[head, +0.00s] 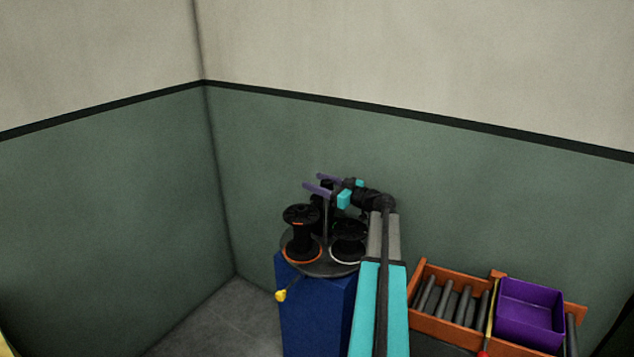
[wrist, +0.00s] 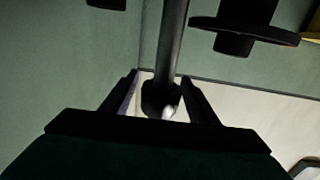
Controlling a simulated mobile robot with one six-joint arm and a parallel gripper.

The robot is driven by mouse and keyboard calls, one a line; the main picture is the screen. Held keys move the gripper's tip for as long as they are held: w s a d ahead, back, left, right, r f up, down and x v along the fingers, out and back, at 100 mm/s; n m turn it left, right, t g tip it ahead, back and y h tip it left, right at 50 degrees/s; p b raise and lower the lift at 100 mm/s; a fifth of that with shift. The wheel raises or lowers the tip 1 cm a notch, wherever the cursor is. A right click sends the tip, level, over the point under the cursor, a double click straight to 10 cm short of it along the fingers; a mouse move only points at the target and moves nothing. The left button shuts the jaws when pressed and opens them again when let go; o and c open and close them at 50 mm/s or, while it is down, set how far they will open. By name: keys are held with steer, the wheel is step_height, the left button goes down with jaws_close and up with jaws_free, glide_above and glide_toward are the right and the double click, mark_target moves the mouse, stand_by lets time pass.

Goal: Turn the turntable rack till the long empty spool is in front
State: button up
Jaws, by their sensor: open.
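The turntable rack (head: 325,268) is a dark round plate on a blue pedestal (head: 318,315), with an upright post (head: 325,218) near its middle. A tall black spool (head: 301,232) with an orange-edged base stands at its left front; it looks long and bare. A shorter black spool (head: 348,245) with a pale-edged base stands at right. Another dark spool behind is partly hidden. My gripper (head: 312,181), with purple fingers, is open above the rack's back. In the wrist view a grey post (wrist: 171,35) shows between my fingers (wrist: 160,77); contact cannot be told.
A yellow knob (head: 281,295) sticks out at the pedestal's left front. An orange tray (head: 440,325) with dark rollers and a purple bin (head: 530,315) lie to the right. Green-and-cream walls (head: 440,180) stand close behind. Floor (head: 215,320) is clear at left.

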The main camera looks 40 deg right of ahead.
steer(key=shift+w, duration=0.1)
steer(key=shift+c, duration=0.4)
jaws_close()
steer(key=shift+w+a+f, duration=0.1)
steer(key=shift+a, duration=0.15)
